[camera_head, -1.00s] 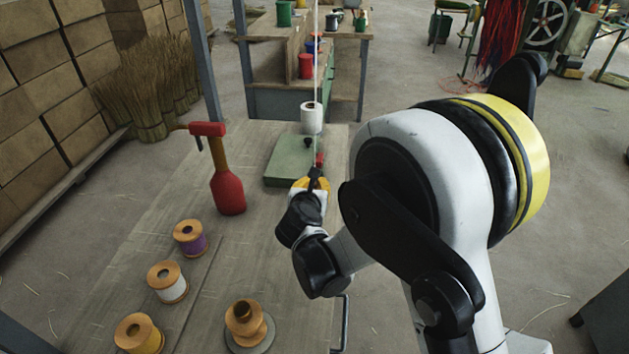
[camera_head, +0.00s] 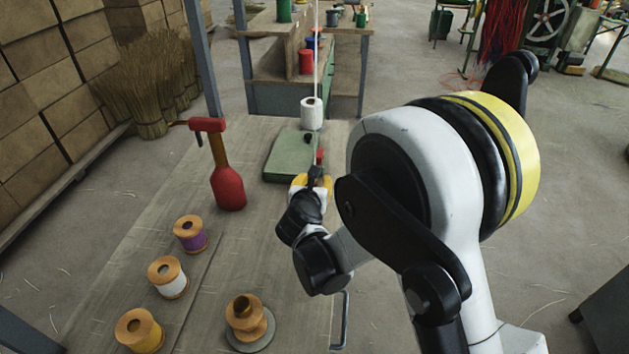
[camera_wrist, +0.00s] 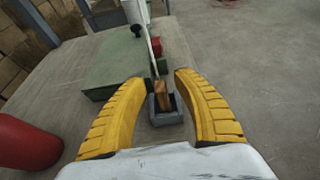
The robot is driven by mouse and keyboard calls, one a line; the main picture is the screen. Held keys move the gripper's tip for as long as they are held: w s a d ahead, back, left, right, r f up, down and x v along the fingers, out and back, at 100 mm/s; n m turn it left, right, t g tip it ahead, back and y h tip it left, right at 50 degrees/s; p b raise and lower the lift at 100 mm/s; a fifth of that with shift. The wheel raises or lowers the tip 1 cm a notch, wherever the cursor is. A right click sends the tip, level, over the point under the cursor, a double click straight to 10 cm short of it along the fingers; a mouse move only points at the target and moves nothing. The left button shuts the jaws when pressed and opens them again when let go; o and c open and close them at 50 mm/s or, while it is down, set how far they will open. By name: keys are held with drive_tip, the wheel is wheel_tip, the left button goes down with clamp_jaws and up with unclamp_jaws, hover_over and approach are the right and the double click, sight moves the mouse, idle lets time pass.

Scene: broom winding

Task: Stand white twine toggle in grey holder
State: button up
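A wooden toggle (camera_wrist: 163,97) shows in the wrist view between my gripper's yellow fingers. Its lower end is inside a small grey holder (camera_wrist: 168,117), an open box on the workbench. It looks roughly upright, perhaps a little tilted. The thin white twine (camera_wrist: 151,40) runs up from beside the toggle; it also shows in the head view (camera_head: 317,60) as a near-vertical line. My gripper (camera_wrist: 158,80) is open, one finger on each side of toggle and holder, with gaps to both. In the head view my gripper (camera_head: 313,183) largely hides the holder.
Just beyond the holder lie a green plate (camera_head: 287,162) with a black knob, a red piece (camera_wrist: 155,45) and a white spool (camera_head: 311,114). A red bottle-shaped tool (camera_head: 228,187) stands left. Several thread spools (camera_head: 168,278) stand near the front of the workbench (camera_head: 130,260).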

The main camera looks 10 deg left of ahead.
drive_tip(key=a+v, duration=0.1)
drive_tip(key=v, duration=1.1)
drive_tip(key=s+d+r+m+g+h, duration=0.1)
drive_tip(key=s+d+r+m+g, duration=0.15)
drive_tip(key=d+m, duration=0.75)
drive_tip(key=s+d+r+m+g+h, duration=0.1)
drive_tip(key=d+r+m+g, duration=0.15)
drive_tip(key=d+m, duration=0.75)
drive_tip(key=s+d+r+m+g+y, duration=0.1)
drive_tip(key=s+d+m, duration=1.1)
drive_tip(key=s+m, duration=0.3)
drive_tip(key=shift+r+m+g, duration=0.3)
drive_tip(key=shift+r+m, duration=0.1)
drive_tip(key=shift+m, duration=0.4)
drive_tip(key=shift+w, duration=0.1)
